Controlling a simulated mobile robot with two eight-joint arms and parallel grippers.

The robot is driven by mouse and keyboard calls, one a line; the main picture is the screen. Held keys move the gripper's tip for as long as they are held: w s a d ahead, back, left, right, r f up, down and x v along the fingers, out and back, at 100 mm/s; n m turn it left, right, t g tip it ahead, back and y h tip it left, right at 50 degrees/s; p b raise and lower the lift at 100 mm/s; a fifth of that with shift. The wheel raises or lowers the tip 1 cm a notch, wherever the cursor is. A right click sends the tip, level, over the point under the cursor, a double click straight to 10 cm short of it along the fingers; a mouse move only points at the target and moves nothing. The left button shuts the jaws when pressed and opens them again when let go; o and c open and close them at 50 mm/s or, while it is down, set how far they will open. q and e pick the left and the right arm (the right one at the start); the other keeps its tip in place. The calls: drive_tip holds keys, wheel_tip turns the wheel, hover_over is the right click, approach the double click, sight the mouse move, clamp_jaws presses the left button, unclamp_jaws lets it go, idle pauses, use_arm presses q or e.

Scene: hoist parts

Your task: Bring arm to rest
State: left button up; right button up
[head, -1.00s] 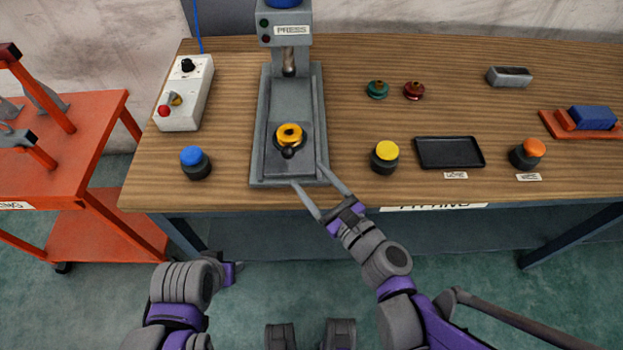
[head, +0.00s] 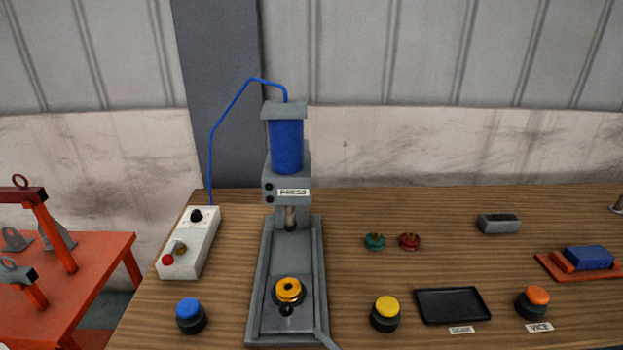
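The press (head: 287,180) stands on the wooden bench, with a blue cylinder on top and a grey base. A yellow-orange ring-shaped part (head: 289,290) sits on the press bed below the ram. One grey fingertip of my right gripper (head: 324,340) shows at the bottom edge, by the front right corner of the press base. The rest of that gripper is out of the picture, so its opening is hidden. My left gripper is not in view.
A control box (head: 189,243) stands left of the press. Blue (head: 190,315), yellow (head: 386,313) and orange (head: 533,301) buttons line the front, with a black tray (head: 452,305). Green (head: 375,241) and red (head: 409,241) parts lie behind. An orange cart (head: 90,265) stands left.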

drive_tip(key=s+d+n+g+h+p, duration=0.4)
drive_tip(key=d+n, duration=0.4)
drive_tip(key=n, duration=0.3)
drive_tip(key=s+d+n+g+h+p, duration=0.3)
drive_tip(key=s+d+n+h, duration=0.3)
drive_tip(key=d+n, duration=0.3)
drive_tip(key=shift+s+d+f+n+g+h+p, duration=0.2)
drive_tip(key=shift+s+n+g+h+p, duration=0.3)
drive_tip(key=shift+n, duration=0.7)
